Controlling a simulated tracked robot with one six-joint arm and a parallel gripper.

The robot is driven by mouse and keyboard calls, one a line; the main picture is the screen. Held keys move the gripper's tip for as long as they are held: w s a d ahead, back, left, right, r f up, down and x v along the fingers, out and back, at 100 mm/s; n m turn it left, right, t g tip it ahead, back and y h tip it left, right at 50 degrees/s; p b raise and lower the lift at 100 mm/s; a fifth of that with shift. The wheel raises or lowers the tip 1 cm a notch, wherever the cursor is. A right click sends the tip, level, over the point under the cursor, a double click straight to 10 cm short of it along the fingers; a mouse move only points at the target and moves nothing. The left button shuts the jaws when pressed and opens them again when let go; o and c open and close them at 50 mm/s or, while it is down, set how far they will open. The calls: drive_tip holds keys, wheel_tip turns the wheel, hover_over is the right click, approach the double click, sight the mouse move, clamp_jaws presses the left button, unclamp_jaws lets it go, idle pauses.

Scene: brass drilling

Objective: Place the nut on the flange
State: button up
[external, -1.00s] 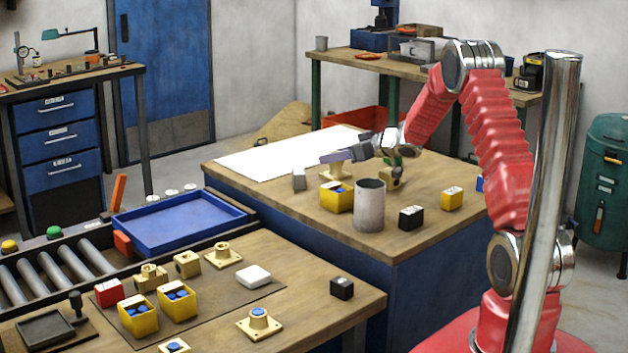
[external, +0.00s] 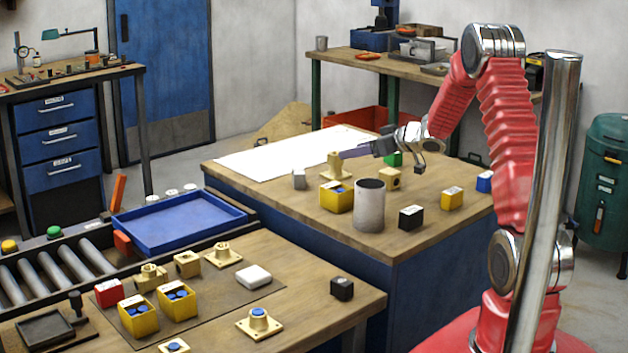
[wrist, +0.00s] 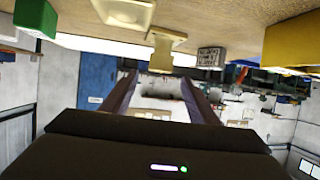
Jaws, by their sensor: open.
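The brass flange (external: 336,174) stands upright on the far bench, with a pale base and a brass upper part. In the wrist view, which looks upside down, the flange (wrist: 166,35) hangs from the top edge. I cannot tell whether its top part is a separate nut. A brass block with a hole (external: 390,179) sits to its right and may be a nut.
A yellow box (external: 336,199), a grey cylinder (external: 369,206), a grey block (external: 299,179) and a green block (external: 393,158) stand close around the flange. A black box (external: 411,217) is nearer the edge. A white sheet (external: 270,155) lies clear behind.

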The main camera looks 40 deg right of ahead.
drive_tip(key=shift+v, duration=2.3)
drive_tip(key=s+a+r+m+g+h, duration=0.1)
drive_tip(key=s+a+r+h, duration=0.25)
drive_tip(key=r, duration=0.25)
drive_tip(key=s+a+r+m+g+h, duration=0.1)
drive_tip(key=s+a+r+m+h, duration=0.1)
drive_tip(key=s+a+r, duration=0.4)
drive_tip(key=s+a+f+g+y, duration=0.1)
drive_tip(key=s+a+g, duration=0.1)
drive_tip(key=s+a, duration=0.4)
drive_tip(key=s+a+f+n+g+y, duration=0.1)
drive_tip(key=s+a, duration=0.5)
drive_tip(key=s, duration=0.6)
drive_tip(key=s+a+f+g+y, duration=0.1)
drive_tip(key=s+a+g+y, duration=0.1)
drive_tip(key=s+a, duration=0.4)
drive_tip(key=s, duration=0.3)
drive_tip(key=shift+g, duration=0.4)
